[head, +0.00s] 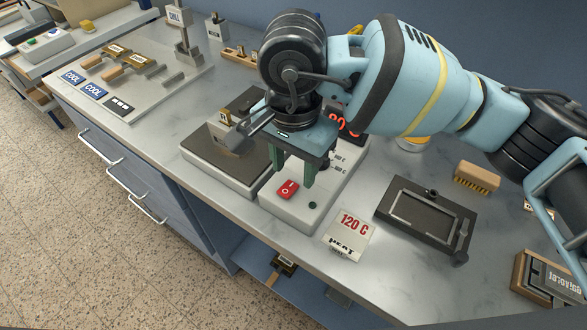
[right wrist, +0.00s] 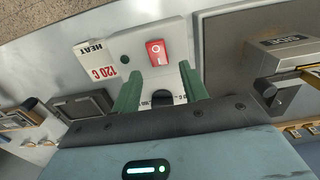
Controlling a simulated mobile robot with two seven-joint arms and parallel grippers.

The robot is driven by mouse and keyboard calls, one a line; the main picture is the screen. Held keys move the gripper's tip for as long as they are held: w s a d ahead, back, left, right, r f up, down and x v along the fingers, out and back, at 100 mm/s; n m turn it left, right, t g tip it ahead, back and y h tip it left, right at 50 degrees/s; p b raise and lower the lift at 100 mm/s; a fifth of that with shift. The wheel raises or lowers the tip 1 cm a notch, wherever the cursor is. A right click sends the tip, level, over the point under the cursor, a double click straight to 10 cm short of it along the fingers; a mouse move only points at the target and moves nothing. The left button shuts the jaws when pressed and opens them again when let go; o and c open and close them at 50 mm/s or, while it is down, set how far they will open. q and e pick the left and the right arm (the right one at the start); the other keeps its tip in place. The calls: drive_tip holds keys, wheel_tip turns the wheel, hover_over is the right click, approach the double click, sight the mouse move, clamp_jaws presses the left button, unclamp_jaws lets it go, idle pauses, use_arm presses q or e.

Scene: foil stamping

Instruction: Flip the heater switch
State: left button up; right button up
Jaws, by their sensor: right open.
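The heater switch (head: 287,190) is a red rocker on the front end of a white control box (head: 277,208). It also shows in the right wrist view (right wrist: 157,53), just beyond the fingertips. My right gripper (head: 293,170) is over the box, its two green fingers pointing down, open with nothing between them. The fingers are just behind the switch; I cannot tell if they touch the box. A small dark green round light (head: 312,205) sits beside the switch. The red digit display (head: 343,123) is partly hidden by my right arm. My left gripper is not in view.
A dark hot plate (head: 215,165) with a metal-and-wood stamp tool (head: 228,130) adjoins the box. A "120 C HEAT" card (head: 349,235) lies in front. A dark frame fixture (head: 425,218), a brush (head: 477,178) and a type block (head: 550,280) are to the right.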

drive_tip(key=shift+f, duration=1.05)
drive_tip(key=c, duration=0.9)
drive_tip(key=shift+s+a+r+t+h, duration=0.1)
drive_tip(key=shift+s+t+h, duration=0.05)
drive_tip(key=shift+t+h, duration=0.3)
clamp_jaws()
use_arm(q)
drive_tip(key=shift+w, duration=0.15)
use_arm(e)
drive_tip(key=shift+s+a+r+t+h, duration=0.15)
drive_tip(key=shift+t+h, duration=0.2)
drive_tip(key=shift+t, duration=0.2)
drive_tip(key=shift+s+a+f+t+h, duration=0.1)
drive_tip(key=shift+t+h, duration=0.2)
drive_tip(key=shift+t, duration=0.2)
drive_tip(key=o, duration=0.8)
unclamp_jaws()
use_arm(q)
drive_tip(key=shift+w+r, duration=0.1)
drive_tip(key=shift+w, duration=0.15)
use_arm(e)
drive_tip(key=shift+o, duration=0.5)
